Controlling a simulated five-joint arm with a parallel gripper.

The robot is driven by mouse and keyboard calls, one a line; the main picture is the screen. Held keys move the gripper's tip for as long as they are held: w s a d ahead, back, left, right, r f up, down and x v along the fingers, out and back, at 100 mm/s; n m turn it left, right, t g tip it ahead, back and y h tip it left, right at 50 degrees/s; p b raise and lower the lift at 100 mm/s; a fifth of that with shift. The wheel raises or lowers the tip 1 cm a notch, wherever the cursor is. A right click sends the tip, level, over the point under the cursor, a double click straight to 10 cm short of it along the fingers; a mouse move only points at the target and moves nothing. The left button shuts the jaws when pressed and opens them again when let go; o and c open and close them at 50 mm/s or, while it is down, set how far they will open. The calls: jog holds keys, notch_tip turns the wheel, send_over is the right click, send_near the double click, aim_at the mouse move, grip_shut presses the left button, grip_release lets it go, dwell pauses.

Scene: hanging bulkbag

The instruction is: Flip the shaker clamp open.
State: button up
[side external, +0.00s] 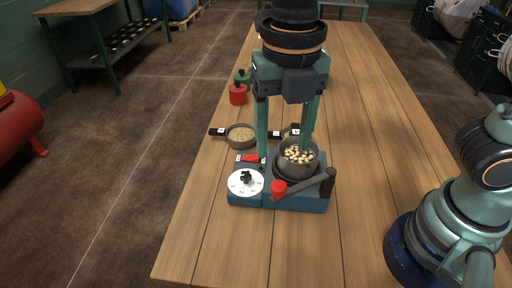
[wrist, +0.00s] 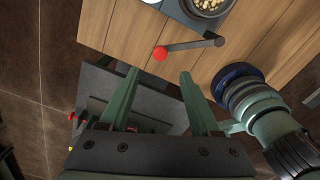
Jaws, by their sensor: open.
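The shaker (side external: 280,203) is a blue-grey base on the wooden table with a white dial (side external: 246,182) at its left. Its clamp is a grey lever (side external: 305,187) with a red knob (side external: 278,187), lying low across the front of a dark pot (side external: 298,166). In the wrist view the lever (wrist: 190,45) runs from the red knob (wrist: 160,53) to a dark pivot at right. My gripper (side external: 284,155) is open and empty, pointing down over the shaker. In the wrist view the knob shows just beyond my fingertips (wrist: 159,73), between them and apart.
Pale round pieces fill the pot. A red switch (side external: 251,158) sits behind the dial. The table's front is clear.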

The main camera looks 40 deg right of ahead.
jog(key=shift+r, duration=1.6)
jog(key=w+d+f+m+t, duration=0.1)
jog(key=w+d+m+t, duration=0.1)
jog(key=d+m, duration=0.8)
jog(key=w+d+f+m+t, duration=0.2)
jog(key=d+m, duration=0.8)
jog(key=m, duration=1.1)
jog(key=shift+w+d+t, duration=0.3)
jog(key=shift+d+t, duration=0.1)
jog(key=shift+t, duration=0.4)
